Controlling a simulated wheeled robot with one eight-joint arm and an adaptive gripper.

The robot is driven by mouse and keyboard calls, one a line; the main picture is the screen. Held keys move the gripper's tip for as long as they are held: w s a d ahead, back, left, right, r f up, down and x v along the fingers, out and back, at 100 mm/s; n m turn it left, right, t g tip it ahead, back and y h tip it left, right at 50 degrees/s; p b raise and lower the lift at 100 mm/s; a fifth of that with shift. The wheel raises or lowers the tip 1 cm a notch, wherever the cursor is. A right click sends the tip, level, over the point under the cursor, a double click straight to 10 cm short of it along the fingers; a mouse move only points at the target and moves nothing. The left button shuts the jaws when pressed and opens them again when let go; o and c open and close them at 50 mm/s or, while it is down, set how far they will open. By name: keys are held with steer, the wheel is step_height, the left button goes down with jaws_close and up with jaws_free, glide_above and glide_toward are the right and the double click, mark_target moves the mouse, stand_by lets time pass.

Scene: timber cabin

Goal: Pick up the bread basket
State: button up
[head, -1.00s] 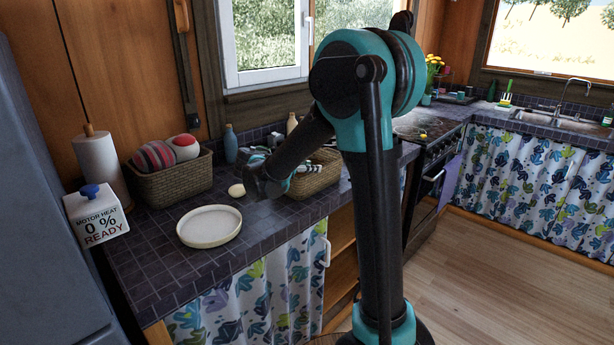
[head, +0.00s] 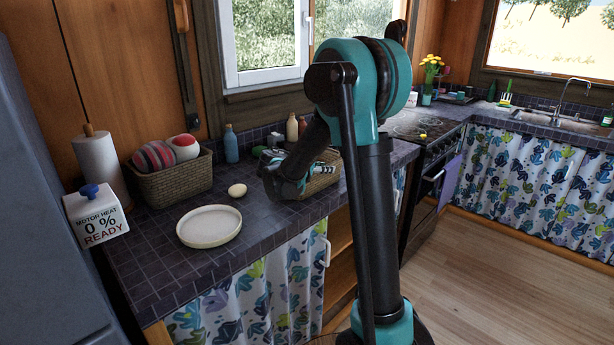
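Two woven baskets stand on the dark tiled counter. The left basket (head: 175,184) holds a striped roll (head: 153,156) and a rounded red and white item (head: 184,147). The right basket (head: 322,184) is partly hidden behind my wrist, and its contents are mostly blocked. No bread is clearly visible in either basket, so I cannot tell which is the bread basket. My gripper (head: 318,163) is over or just in front of the right basket. Its fingers are small and partly hidden by my arm, so I cannot tell whether it is open or touches the basket.
A pale round plate (head: 209,227) lies near the counter's front edge, with a small egg-like item (head: 237,190) behind it. A paper towel roll (head: 101,168) is at the left. A blue bottle (head: 231,144) and pale bottles (head: 292,127) stand along the back. A stove (head: 428,170) is to the right.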

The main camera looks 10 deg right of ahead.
jaws_close()
stand_by(0.5)
